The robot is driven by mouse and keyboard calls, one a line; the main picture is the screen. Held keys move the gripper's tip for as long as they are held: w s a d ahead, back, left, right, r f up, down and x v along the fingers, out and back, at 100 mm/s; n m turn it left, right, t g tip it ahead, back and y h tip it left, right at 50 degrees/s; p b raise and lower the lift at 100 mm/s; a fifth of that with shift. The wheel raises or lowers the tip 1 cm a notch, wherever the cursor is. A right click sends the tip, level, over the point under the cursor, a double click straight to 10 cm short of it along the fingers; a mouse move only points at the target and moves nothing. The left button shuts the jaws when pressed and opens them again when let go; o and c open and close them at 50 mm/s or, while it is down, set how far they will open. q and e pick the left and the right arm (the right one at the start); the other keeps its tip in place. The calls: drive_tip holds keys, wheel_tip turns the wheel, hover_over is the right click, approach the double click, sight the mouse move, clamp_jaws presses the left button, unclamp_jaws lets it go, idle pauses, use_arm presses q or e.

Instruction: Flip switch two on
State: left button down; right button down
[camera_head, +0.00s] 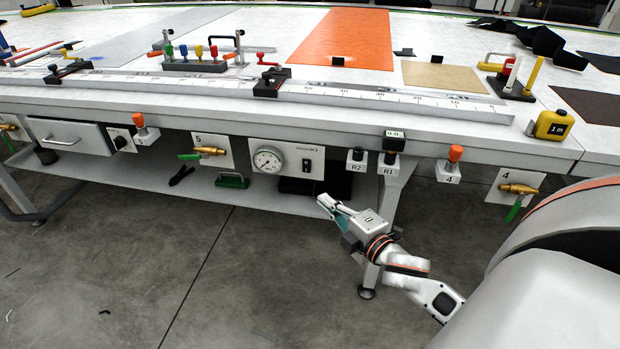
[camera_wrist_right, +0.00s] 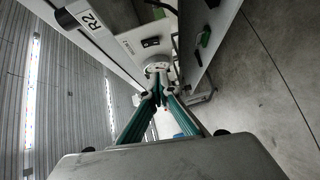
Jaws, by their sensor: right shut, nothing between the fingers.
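A black rocker switch (camera_head: 306,166) sits on a white panel beside a round dial gauge (camera_head: 268,160), under the table's front edge. The small print above the switch is too small to read surely. The switch also shows in the right wrist view (camera_wrist_right: 150,42), with the gauge (camera_wrist_right: 158,67) just beyond my fingertips in that picture. My right gripper (camera_head: 324,203) is shut and empty, below and a little right of the switch in the head view, apart from it. In the right wrist view its teal fingers (camera_wrist_right: 157,88) meet at the tips. My left gripper is not in view.
Knobs marked R2 (camera_head: 357,159) and R1 (camera_head: 388,163) hang right of the panel, near a table leg. A lower shelf (camera_head: 150,181) runs behind.

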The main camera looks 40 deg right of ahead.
drive_tip(key=b, duration=0.1)
approach(303, 170)
drive_tip(key=w+a, duration=0.3)
use_arm(q)
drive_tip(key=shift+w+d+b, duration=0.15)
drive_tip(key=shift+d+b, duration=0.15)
drive_tip(key=shift+b, duration=0.25)
use_arm(e)
drive_tip(key=w+d, duration=0.3)
drive_tip(key=shift+d+f, duration=0.1)
drive_tip(key=shift+f, duration=0.25)
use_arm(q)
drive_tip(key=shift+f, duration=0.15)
use_arm(e)
drive_tip(key=shift+r, duration=0.1)
